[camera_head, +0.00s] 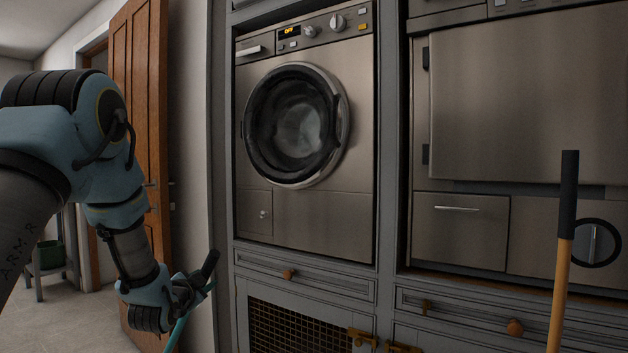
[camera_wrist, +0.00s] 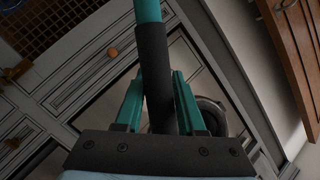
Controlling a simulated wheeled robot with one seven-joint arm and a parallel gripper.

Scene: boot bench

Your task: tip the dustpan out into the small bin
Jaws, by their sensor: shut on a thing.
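My gripper (camera_head: 196,290) is low at the left of the head view, in front of the grey cabinet's edge. It is shut on a black grip with a teal shaft (camera_head: 177,334); the shaft runs down out of the picture. In the wrist view my gripper (camera_wrist: 158,85) has its teal fingers on both sides of the black grip (camera_wrist: 153,55), and the teal shaft (camera_wrist: 148,10) leaves at the top edge. No pan shows in either view, so I cannot tell whether this is the dustpan's handle. No small bin is clearly seen.
A washing machine (camera_head: 305,215) and a second steel appliance (camera_head: 520,110) sit in grey cabinetry. An upright wooden pole (camera_head: 558,300) with a black top stands at right. A brown door (camera_head: 140,60) is behind my arm. A green container (camera_head: 50,254) rests on a low stand at far left.

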